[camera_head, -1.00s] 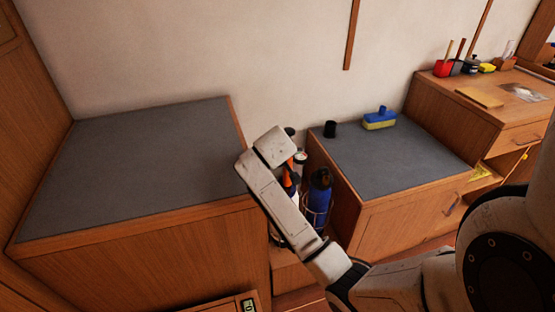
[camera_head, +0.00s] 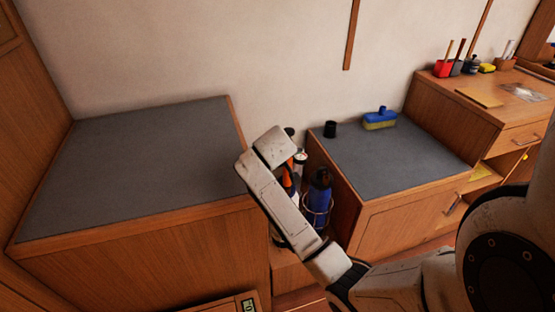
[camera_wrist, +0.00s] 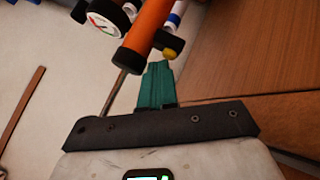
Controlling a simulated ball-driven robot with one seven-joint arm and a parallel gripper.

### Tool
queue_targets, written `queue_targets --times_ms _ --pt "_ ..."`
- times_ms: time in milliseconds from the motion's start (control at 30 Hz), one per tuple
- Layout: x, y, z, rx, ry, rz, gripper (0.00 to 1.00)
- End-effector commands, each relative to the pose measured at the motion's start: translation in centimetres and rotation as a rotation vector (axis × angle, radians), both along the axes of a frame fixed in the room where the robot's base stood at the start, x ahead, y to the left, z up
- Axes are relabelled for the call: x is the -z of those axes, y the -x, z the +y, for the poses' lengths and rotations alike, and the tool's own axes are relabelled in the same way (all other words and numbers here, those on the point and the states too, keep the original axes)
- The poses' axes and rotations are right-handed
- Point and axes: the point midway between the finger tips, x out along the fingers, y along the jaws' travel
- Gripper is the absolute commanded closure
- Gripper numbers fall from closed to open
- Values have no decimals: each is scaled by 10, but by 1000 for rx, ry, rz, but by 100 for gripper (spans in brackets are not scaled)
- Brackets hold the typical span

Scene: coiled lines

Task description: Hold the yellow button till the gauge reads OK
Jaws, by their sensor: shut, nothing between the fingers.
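In the wrist view, my gripper (camera_wrist: 157,67) has its teal fingers shut with nothing between them. The yellow button (camera_wrist: 170,53) is a small round knob just beyond the fingertips, beside an orange cylinder (camera_wrist: 148,30). I cannot tell whether the fingertips touch the button. In the head view, the orange cylinder (camera_head: 287,180) shows partly behind my arm, and my gripper is hidden.
Grey-topped wooden cabinets stand left (camera_head: 130,165) and right (camera_head: 385,155) of a narrow gap. A blue bottle (camera_head: 318,200) stands in the gap close to my arm.

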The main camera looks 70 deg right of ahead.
Motion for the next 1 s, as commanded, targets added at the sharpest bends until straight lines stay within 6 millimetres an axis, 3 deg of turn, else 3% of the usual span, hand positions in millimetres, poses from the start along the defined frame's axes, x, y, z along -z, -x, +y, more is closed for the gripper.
queue_targets --times_ms 400,767,1000 --pt "-17 0 0 -1 -1 1 100" --pt "-17 0 0 1 0 1 100" --pt "-34 -1 1 -1 -1 0 100"
